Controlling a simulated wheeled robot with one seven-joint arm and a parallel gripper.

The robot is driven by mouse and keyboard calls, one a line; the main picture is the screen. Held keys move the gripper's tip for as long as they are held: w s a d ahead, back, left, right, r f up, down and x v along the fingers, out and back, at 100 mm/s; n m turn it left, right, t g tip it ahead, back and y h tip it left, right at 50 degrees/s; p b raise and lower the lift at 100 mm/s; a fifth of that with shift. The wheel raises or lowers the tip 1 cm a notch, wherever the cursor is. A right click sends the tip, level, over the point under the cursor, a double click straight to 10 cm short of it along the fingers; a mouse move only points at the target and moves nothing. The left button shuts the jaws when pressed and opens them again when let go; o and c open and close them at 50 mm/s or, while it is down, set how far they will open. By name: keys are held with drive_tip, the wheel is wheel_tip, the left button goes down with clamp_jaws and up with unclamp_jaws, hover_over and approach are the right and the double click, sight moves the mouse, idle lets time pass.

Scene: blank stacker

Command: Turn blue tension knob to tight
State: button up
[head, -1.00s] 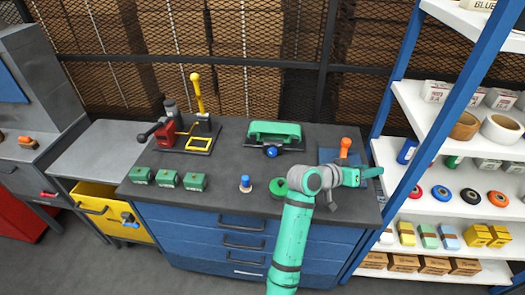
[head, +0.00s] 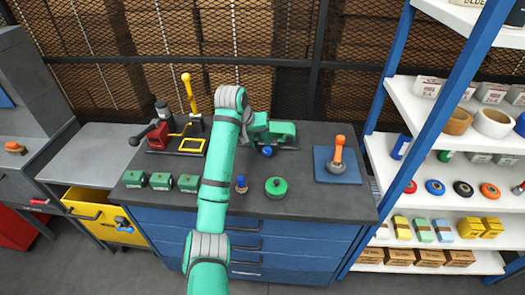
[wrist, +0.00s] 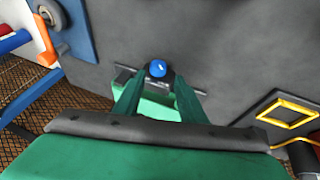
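The blue tension knob (head: 266,151) is a round blue ball on the front of the green device (head: 282,130) at the back middle of the bench. In the wrist view the knob (wrist: 158,68) shows at the tips of my gripper (wrist: 158,80), between the two green fingers. The fingers are open and spread to either side of it; I cannot tell whether they touch it. The green device is partly hidden behind the fingers there. In the head view my arm hides the left part of the device. No tight mark is readable.
A small blue-topped peg (head: 240,185) and a round green knob (head: 276,188) stand in front. An orange handle on a blue plate (head: 322,174) is to the right. A red and yellow lever tool (head: 185,125) and several green blocks (head: 161,181) are to the left.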

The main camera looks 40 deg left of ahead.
sight(266, 152)
drive_tip(key=x, duration=0.8)
drive_tip(key=shift+w+f, duration=0.1)
drive_tip(key=shift+f, duration=0.1)
drive_tip(key=shift+c, duration=0.2)
